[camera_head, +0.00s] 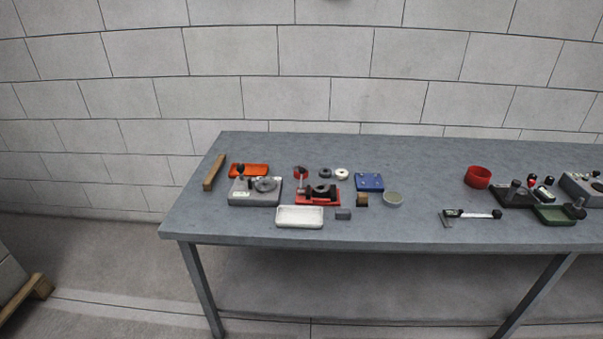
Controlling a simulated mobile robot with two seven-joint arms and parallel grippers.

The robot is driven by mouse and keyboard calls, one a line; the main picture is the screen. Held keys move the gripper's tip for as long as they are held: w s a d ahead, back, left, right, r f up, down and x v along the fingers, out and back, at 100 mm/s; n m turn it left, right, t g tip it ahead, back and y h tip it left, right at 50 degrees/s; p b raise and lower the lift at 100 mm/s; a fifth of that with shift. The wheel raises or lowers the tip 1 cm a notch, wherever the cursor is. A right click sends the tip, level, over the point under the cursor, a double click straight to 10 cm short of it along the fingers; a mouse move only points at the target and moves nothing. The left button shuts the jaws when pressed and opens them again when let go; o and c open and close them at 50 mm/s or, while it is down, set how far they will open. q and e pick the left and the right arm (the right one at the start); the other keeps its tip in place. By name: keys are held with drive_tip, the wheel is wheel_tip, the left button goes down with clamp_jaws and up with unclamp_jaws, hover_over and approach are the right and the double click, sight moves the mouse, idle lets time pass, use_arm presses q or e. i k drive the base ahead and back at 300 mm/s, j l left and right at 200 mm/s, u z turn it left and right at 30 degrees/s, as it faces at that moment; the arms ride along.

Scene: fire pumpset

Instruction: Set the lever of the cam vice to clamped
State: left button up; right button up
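A small red-based fixture (331,200) with dark metal parts on top stands on the grey table, left of the middle. A short upright pale rod stands at its left end; it may be the cam vice with its lever, but it is too small to be sure. A dark fixture (512,197) with an upright post stands on the right side of the table and could also be the vice. I cannot tell the lever's setting on either. Neither of my grippers shows in the head view.
The grey table (420,175) stands before a block wall. Near the red fixture are a grey box with a dial (243,199), an orange tray (236,172), a white tray (300,224) and a blue block (369,186). A red bowl (478,183) stands right. The table's middle is mostly clear.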

sight(302, 171)
drive_tip(key=i+j, duration=0.25)
drive_tip(key=i, duration=0.3)
drive_tip(key=i+j, duration=0.6)
